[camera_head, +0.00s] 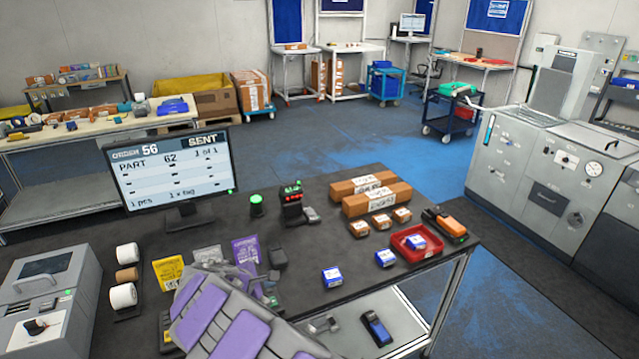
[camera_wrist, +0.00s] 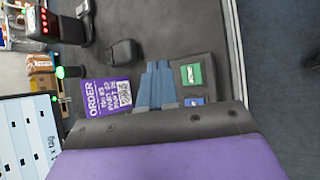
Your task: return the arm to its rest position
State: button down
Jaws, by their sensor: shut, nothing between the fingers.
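My arm, with purple and grey panels, reaches up from the bottom of the head view over the near side of the dark table (camera_head: 330,262). In the wrist view my gripper (camera_wrist: 158,68) shows as two blue-grey fingers lying together, shut with nothing between them. The fingers are over the dark table top, beside a purple order card (camera_wrist: 107,97) with a printed code. That purple card also shows in the head view (camera_head: 246,251), just beyond my arm. My arm hides part of the near table edge.
A monitor (camera_head: 172,172) reads "Order 56" and "Sent". A scanner (camera_head: 292,205) with red lights, brown boxes (camera_head: 376,200), blue-and-white boxes (camera_head: 332,277) and a red tray (camera_head: 427,251) stand on the table. A grey printer (camera_head: 45,300) is at the left.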

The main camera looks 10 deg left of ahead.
jog(key=d+r+m+g+h, duration=0.1)
jog(key=d+r+m+h, duration=0.3)
jog(key=d, duration=0.6)
jog(key=d+r+m+g+y, duration=0.1)
jog(key=d+r+m, duration=0.2)
jog(key=d+r, duration=0.45)
jog(key=s+d+r+m+g, duration=0.25)
jog(key=s+d, duration=0.25)
jog(key=d, duration=0.3)
jog(key=s+d+r+m+g, duration=0.15)
jog(key=s+d+m, duration=0.25)
jog(key=d, duration=0.5)
jog(key=s+d+r+m+g+y, duration=0.1)
jog(key=s+d+m, duration=0.2)
jog(key=s, duration=0.5)
jog(key=s+d+m+g+y, duration=0.2)
jog(key=s+d+m, duration=0.1)
jog(key=s, duration=0.6)
jog(key=s+a+f+m+y, duration=0.1)
jog(key=s+a, duration=0.1)
jog(key=s, duration=0.5)
jog(key=s+a+m+g+y, duration=0.1)
jog(key=s+a+m+y, duration=0.1)
jog(key=s, duration=0.6)
jog(key=shift+s+f+y, duration=0.2)
jog(key=shift+f+y, duration=0.1)
jog(key=shift+f, duration=0.05)
